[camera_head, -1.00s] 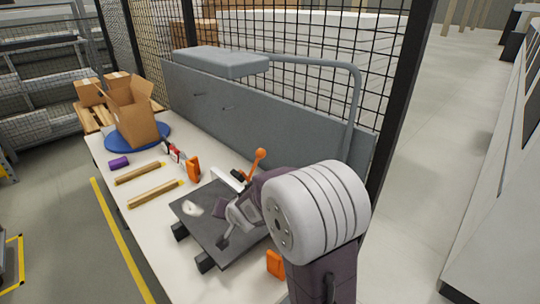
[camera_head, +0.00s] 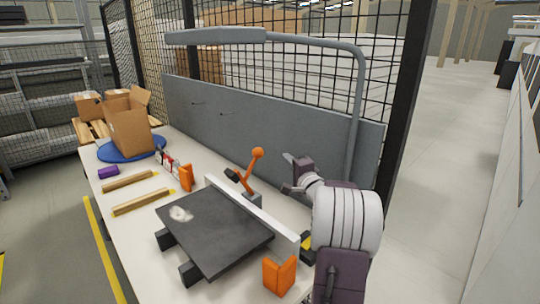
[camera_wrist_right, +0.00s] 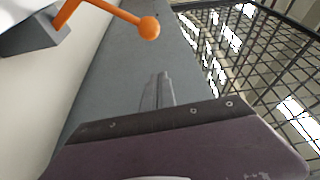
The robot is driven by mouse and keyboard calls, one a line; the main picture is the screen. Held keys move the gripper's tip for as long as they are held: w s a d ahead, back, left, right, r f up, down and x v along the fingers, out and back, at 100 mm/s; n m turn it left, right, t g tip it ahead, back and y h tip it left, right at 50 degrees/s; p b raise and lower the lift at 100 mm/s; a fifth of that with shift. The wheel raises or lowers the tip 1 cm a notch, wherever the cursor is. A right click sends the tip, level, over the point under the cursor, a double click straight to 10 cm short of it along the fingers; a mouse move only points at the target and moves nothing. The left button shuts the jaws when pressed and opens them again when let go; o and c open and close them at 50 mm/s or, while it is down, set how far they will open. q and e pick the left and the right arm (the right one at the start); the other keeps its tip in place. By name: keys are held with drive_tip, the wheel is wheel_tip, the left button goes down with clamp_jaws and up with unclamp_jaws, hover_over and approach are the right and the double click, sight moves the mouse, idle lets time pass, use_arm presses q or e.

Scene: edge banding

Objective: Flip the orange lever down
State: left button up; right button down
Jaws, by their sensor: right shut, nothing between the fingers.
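The orange lever (camera_head: 250,172) stands up from a grey base behind the white fence of the dark plate, its ball knob at the top. In the right wrist view the lever (camera_wrist_right: 108,10) shows at the upper left, with its ball end toward the middle. My right gripper (camera_head: 288,174) is shut and empty, to the right of the lever and apart from it. Its fingers (camera_wrist_right: 157,92) show in the right wrist view in front of the grey panel. My left gripper is not in view.
The dark plate (camera_head: 210,232) lies on the white table, with orange brackets (camera_head: 280,275) near it. A grey upright panel (camera_head: 270,135) and a bent grey pipe (camera_head: 356,110) stand behind. Wooden strips (camera_head: 142,201) and a cardboard box (camera_head: 128,122) are on the left.

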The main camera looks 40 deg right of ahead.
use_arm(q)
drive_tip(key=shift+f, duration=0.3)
use_arm(e)
drive_tip(key=w+a, duration=0.1)
drive_tip(key=w, duration=0.8)
drive_tip(key=shift+w, duration=0.2)
use_arm(q)
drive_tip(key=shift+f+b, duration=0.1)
drive_tip(key=shift+b, duration=0.25)
